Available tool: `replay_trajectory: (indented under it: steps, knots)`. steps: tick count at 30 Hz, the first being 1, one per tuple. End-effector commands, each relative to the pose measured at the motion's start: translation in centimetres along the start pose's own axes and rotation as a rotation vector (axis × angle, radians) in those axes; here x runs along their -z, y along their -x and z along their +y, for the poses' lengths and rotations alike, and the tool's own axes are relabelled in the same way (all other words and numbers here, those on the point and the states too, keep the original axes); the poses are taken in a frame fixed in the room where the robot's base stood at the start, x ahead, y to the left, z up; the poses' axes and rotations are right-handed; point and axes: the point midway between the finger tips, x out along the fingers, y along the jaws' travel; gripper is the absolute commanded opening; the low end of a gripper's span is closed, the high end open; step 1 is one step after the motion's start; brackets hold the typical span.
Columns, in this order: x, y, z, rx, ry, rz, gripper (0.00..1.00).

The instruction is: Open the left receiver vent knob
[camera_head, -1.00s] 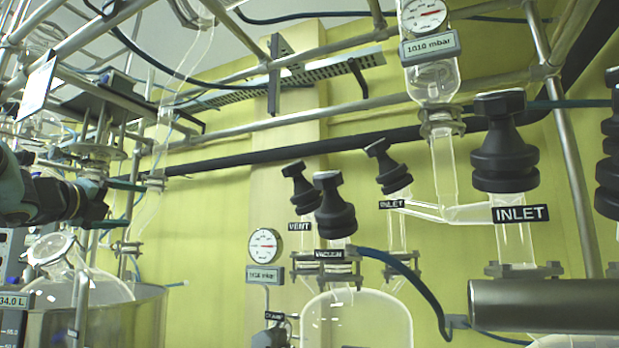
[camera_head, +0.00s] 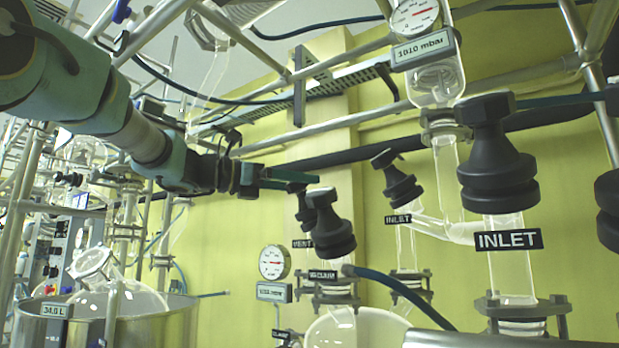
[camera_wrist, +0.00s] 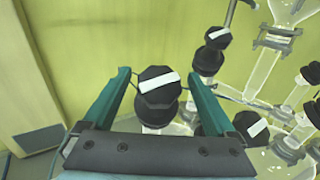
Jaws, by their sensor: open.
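The vent knob (camera_head: 305,208) is a black knob on a glass neck with a VENT label (camera_head: 302,243). It is partly hidden behind the black vacuum knob (camera_head: 330,227) in the head view. My gripper (camera_head: 311,182) reaches in from the left, with its green fingers at the top of the vent knob. In the wrist view, my gripper (camera_wrist: 157,76) is open, one finger on each side of a black knob (camera_wrist: 158,92) with a white stripe on top. This looks like the vent knob. Gaps show between it and both fingers.
An inlet knob (camera_head: 396,181) stands to the right, and a larger inlet knob (camera_head: 497,155) is nearer. In the wrist view, other black knobs (camera_wrist: 210,60) stand close to the right finger. A blue hose (camera_head: 400,292), a pressure gauge (camera_head: 274,262) and metal rails surround the receiver.

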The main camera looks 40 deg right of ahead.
Motion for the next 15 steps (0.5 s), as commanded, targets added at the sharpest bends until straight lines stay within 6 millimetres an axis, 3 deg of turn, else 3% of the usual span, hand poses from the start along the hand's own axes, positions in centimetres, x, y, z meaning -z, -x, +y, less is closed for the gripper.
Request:
replay_trajectory:
  steps: [6,15]
  knots:
    - [-0.1,-2.4,0.0,0.001,0.001,0.000,0.91]
    - [0.1,-2.8,0.0,-0.001,0.001,0.000,0.91]
